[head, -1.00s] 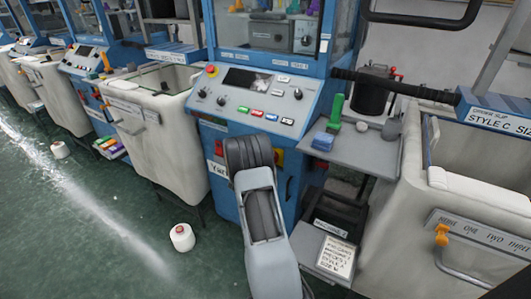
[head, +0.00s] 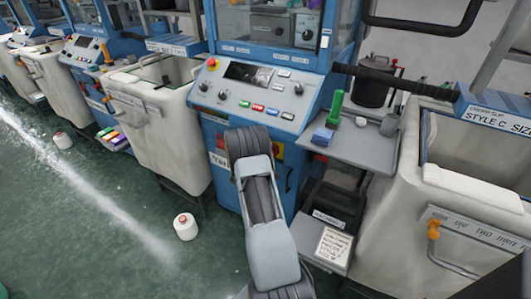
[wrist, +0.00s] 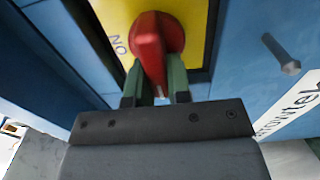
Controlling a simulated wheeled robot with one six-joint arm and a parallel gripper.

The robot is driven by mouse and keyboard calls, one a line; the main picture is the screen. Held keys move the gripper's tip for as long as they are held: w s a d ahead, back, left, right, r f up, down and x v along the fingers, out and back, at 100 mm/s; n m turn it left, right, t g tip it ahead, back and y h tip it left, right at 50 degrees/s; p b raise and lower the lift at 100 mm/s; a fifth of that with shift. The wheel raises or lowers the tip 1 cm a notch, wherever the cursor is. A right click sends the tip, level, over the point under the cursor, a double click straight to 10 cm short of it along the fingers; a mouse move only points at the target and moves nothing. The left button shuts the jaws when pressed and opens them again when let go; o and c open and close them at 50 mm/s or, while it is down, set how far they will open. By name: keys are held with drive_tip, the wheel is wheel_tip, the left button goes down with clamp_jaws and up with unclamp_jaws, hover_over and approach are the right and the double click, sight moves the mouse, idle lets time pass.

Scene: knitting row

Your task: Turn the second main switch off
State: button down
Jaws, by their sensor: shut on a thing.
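The main switch is a red rotary handle (wrist: 150,48) on a yellow plate (wrist: 195,22) in the wrist view. Lettering that looks like "ON" seen upside down shows left of the handle. My gripper (wrist: 155,85) is shut on the handle, one greenish finger on each side of its lower end. The handle points down the picture toward the gripper.
A sloped control panel (head: 255,95) with coloured buttons is above my arm. A grey shelf (head: 350,148) with small items juts out on the right. Pale bins (head: 165,125) stand on the left, another (head: 400,215) on the right. A yarn cone (head: 186,227) stands on the floor.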

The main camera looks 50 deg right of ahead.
drive_tip(key=c, duration=1.1)
unclamp_jaws()
drive_tip(key=shift+o, duration=0.2)
drive_tip(key=shift+a, duration=0.1)
drive_tip(key=v, duration=1.3)
drive_tip(key=shift+a+p, duration=0.3)
drive_tip(key=shift+s+f, duration=0.1)
